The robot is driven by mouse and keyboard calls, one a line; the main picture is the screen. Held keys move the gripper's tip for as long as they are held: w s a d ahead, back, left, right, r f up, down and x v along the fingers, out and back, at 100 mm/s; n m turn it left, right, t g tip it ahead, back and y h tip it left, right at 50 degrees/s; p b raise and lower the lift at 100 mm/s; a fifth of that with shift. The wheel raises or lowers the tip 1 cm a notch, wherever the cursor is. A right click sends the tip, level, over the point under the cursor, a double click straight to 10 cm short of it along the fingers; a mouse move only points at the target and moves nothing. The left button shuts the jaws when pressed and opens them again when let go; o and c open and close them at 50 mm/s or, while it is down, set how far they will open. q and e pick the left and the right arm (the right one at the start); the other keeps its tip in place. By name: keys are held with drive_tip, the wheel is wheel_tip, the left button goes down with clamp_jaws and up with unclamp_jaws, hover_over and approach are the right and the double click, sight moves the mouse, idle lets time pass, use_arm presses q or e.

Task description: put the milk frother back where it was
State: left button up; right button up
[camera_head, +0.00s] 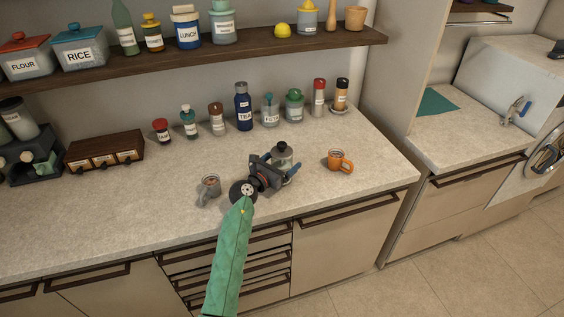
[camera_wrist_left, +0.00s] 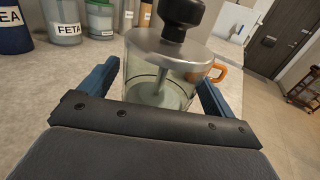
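The milk frother, a glass jar with a metal lid and black knob, stands on the counter (camera_head: 130,205) in the head view (camera_head: 283,161). It fills the upper middle of the left wrist view (camera_wrist_left: 165,85). My left gripper (camera_head: 279,164) reaches over the counter to it. Its two blue fingers show in the wrist view (camera_wrist_left: 158,78), one on each side of the jar. A gap shows between the left finger and the glass; contact on the right is unclear. The lower jar is hidden behind the gripper's body. My right gripper is not visible.
A grey mug (camera_head: 209,187) stands left of the gripper and an orange mug (camera_head: 340,161) right of the frother. Several jars and bottles, including a blue TEA bottle (camera_head: 243,107), line the wall behind. A small drawer box (camera_head: 105,151) sits left.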

use_arm(q)
drive_tip(key=shift+r, duration=0.2)
drive_tip(key=shift+s+a+f+b, duration=0.3)
drive_tip(key=shift+s+a+b, duration=0.1)
drive_tip(key=shift+s+a, duration=0.4)
drive_tip(key=b+v, duration=0.2)
drive_tip(key=v, duration=0.6)
drive_tip(key=shift+s+a+r+b, duration=0.1)
drive_tip(key=shift+s+r+b, duration=0.05)
drive_tip(key=shift+s+b, duration=0.15)
drive_tip(key=shift+s+a+r, duration=0.15)
drive_tip(key=shift+s+a, duration=0.2)
drive_tip(key=shift+s, duration=0.1)
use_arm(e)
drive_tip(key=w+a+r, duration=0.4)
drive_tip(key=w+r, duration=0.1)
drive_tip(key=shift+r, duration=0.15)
